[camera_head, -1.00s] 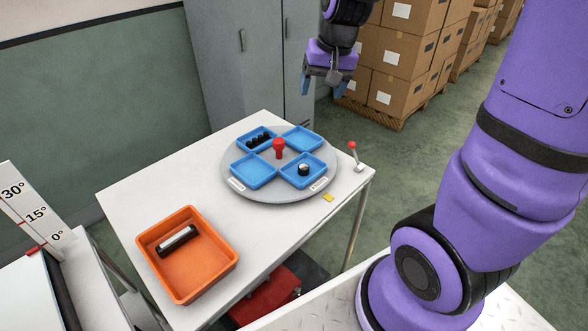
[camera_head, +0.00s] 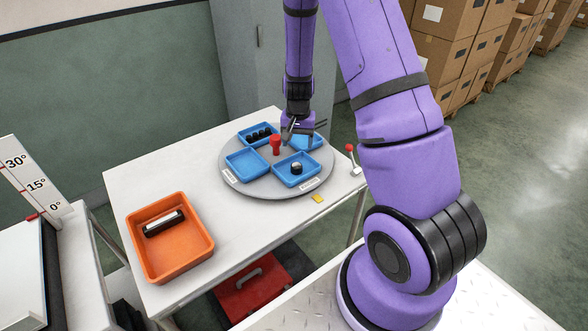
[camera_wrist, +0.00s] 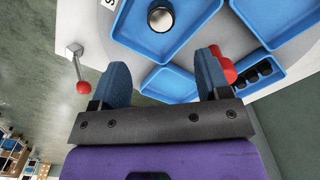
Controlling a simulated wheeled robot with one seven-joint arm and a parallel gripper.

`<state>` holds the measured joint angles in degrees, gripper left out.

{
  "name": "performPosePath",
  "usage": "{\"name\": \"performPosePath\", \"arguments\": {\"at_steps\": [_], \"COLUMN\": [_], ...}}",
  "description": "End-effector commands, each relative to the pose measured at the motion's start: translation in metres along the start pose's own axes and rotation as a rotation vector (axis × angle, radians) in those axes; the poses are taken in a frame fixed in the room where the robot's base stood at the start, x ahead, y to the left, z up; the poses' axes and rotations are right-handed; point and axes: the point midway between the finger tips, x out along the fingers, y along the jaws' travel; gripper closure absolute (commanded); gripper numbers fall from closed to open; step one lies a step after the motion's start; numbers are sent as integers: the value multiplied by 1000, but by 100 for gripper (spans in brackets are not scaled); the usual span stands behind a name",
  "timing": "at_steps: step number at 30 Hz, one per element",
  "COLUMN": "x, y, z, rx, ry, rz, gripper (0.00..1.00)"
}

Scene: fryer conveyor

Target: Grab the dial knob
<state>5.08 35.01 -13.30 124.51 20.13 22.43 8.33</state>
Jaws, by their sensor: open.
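The dial knob (camera_head: 297,168), black with a silver top, sits in the front-right blue tray (camera_head: 312,179) on the grey turntable (camera_head: 240,188). In the wrist view the dial knob (camera_wrist: 161,16) is near the top edge, beyond my fingertips. My gripper (camera_head: 298,138) is open and empty, above the back-right side of the turntable. In the wrist view my gripper (camera_wrist: 162,75) has its fingers spread, with nothing between them. My gripper partly hides the back-right tray (camera_head: 312,141) in the head view.
A red post (camera_head: 275,143) stands at the turntable's centre, close beside one finger in the wrist view. Black items (camera_head: 259,135) lie in the back-left tray. A red-balled lever (camera_head: 350,150) stands at the table's right edge. An orange bin (camera_head: 170,262) holds a black-and-silver cylinder.

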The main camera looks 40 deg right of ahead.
Motion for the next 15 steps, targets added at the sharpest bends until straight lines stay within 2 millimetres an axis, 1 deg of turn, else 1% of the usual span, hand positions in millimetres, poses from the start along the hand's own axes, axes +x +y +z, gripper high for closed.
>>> {"name": "performPosePath", "arguments": {"at_steps": [6, 9, 15], "x": [32, 43, 54], "y": [0, 1, 0], "z": [1, 1, 2], "rx": [0, 1, 0], "ry": [-3, -2, -2], "rz": [1, 1, 0], "gripper": [30, 30, 30]}}
